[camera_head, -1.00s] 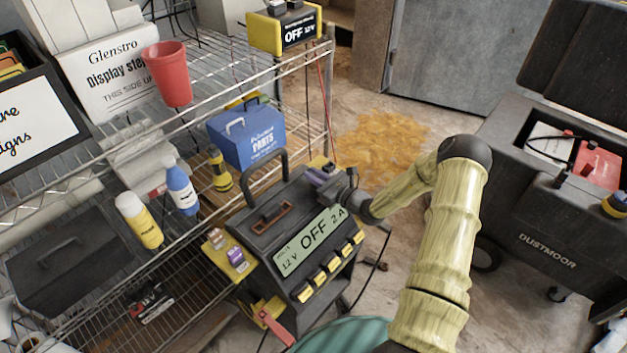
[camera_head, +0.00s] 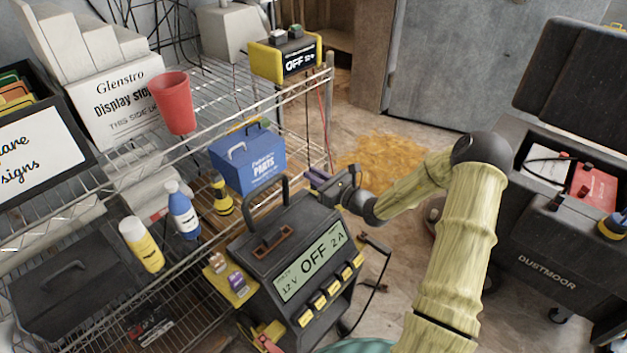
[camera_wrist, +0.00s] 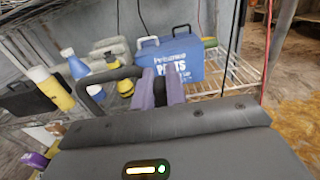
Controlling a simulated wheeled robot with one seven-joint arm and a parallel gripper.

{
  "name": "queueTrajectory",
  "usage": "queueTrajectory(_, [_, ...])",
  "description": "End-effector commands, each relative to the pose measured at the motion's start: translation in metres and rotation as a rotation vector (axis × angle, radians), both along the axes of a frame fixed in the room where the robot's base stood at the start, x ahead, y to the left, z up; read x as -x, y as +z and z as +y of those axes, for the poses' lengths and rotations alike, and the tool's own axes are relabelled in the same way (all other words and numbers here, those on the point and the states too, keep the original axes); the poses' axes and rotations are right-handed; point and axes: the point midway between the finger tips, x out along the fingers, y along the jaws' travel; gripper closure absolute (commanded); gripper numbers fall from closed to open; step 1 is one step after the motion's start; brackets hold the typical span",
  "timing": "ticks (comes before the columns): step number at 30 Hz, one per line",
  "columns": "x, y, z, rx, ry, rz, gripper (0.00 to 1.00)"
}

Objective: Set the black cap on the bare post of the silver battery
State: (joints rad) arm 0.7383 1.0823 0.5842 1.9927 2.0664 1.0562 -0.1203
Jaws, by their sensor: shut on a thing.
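My gripper (camera_head: 318,180), with purple fingers, is raised just above the back right of the black charger (camera_head: 300,250). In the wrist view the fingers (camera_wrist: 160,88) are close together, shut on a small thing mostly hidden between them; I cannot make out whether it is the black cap. The silver battery (camera_head: 541,150) lies in the open bay of the Dustmoor machine at the right, beside a red battery (camera_head: 592,192). A dark cable crosses the silver battery. Its bare post is too small to tell. My gripper is well left of it.
The Dustmoor machine (camera_head: 550,262) has its lid raised. A wire shelf at the left holds a blue parts box (camera_head: 248,160), a red cup (camera_head: 173,103) and bottles. A yellow side tray (camera_head: 232,282) is on the charger. Open floor lies between shelf and machine.

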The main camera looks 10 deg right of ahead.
Motion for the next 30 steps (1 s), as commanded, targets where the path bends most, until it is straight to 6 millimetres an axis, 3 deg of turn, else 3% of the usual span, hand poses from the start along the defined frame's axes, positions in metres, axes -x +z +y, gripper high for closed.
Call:
queueTrajectory(14, [0.000, 0.000, 0.000, 0.000, -0.001, 0.000, 1.00])
queueTrajectory(30, [0.000, 0.017, 0.000, 0.000, 0.000, 0.000, 1.00])
